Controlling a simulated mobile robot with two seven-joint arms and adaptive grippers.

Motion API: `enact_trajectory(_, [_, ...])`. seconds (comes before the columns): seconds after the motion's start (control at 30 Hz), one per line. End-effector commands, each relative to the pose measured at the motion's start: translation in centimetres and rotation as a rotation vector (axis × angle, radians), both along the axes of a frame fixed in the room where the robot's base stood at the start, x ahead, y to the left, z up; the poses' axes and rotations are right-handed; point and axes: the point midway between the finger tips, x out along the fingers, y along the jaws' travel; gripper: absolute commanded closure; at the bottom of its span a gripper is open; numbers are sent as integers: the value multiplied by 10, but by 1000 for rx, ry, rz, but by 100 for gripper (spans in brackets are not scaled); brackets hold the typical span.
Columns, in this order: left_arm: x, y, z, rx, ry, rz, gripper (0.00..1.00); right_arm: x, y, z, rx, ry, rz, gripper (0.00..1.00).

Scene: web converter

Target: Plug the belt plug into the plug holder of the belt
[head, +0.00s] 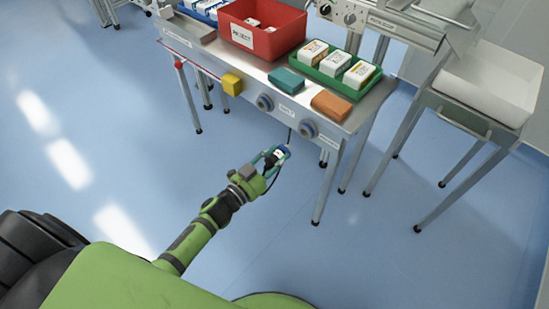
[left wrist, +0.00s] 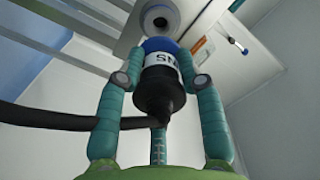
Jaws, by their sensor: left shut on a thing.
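My left gripper (head: 272,158) is shut on the belt plug (head: 279,152), in front of and below the table's front panel. In the left wrist view, the fingers (left wrist: 158,90) hold the plug (left wrist: 157,92) from both sides. It has a black body, a white band with dark letters and a blue end pointing toward a round grey holder (left wrist: 158,18). The blue end looks apart from the holder, though the gap is hard to judge. The front panel has two round holders, left (head: 265,102) and right (head: 308,129), with a label between them. My right gripper is out of view.
A black cable (left wrist: 50,117) runs left from the plug. Floor around my arm is clear.

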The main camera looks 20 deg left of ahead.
Motion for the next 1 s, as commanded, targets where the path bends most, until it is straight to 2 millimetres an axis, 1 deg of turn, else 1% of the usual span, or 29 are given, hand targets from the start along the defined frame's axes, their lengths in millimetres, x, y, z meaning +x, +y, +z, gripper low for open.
enact_trajectory(0.03, [5, -2, 0, -2, -4, 0, 100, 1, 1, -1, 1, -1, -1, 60])
enact_trajectory(0.3, [30, -11, 0, -3, -4, 0, 100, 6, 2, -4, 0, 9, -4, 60])
enact_trajectory(0.5, [44, -16, 1, -3, -4, 0, 100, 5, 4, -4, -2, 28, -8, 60])
enact_trajectory(0.7, [49, -18, 0, -3, -1, 0, 100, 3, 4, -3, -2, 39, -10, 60])
enact_trajectory(1.0, [50, -18, 1, -3, -1, 0, 100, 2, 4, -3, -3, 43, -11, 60])
